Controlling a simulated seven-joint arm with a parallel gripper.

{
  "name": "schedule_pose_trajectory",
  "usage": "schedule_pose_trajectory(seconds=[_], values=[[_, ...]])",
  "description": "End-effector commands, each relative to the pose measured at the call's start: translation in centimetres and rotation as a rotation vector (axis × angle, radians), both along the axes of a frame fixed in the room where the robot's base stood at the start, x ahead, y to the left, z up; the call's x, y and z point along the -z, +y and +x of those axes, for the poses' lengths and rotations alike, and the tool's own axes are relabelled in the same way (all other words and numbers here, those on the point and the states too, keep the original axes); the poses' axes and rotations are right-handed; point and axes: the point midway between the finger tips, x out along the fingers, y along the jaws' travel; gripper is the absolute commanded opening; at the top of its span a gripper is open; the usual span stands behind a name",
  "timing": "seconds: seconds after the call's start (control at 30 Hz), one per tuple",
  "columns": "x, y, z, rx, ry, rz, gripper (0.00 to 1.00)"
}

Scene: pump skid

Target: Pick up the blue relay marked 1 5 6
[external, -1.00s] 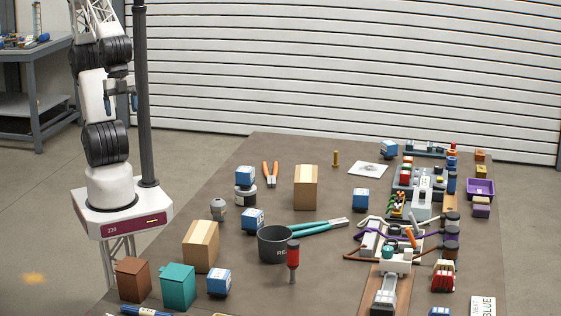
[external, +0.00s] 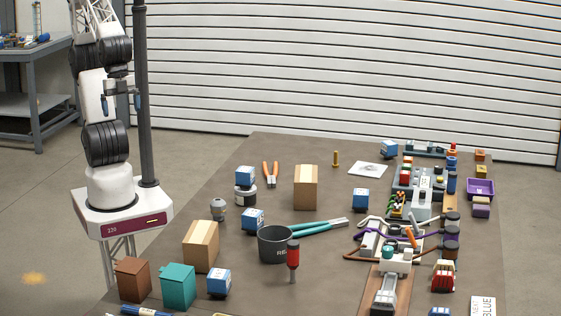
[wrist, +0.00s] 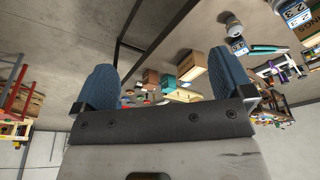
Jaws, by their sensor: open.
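Several blue-and-white relays are on the table in the external view: one at the far end (external: 389,149), one right of the tall carton (external: 361,199), one on top of a jar (external: 245,176), one left of the dark cup (external: 253,220) and one near the teal box (external: 219,282). Another is cut off at the bottom edge (external: 440,312). Their markings are too small to read there. In the wrist view a relay at the top right (wrist: 294,12) shows digits that look like 2 and 3. My gripper (external: 121,103) is open and empty, high beside the post, far from the relays; its fingers also show in the wrist view (wrist: 166,80).
The pump skid parts (external: 388,250) fill the right side. A dark post (external: 147,90) stands beside my arm.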

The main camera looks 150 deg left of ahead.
Motion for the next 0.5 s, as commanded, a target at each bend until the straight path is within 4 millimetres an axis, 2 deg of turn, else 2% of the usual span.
schedule_pose_trajectory(seconds=[0.17, 0.43, 0.5], values=[[-0.9, 0.0, 0.0, 0.000, -0.002, 0.000, 0.99], [-5.3, 0.0, 0.0, 0.000, -0.004, 0.000, 0.99], [-5.2, -0.1, 0.6, -0.020, 0.006, -0.017, 0.99]])
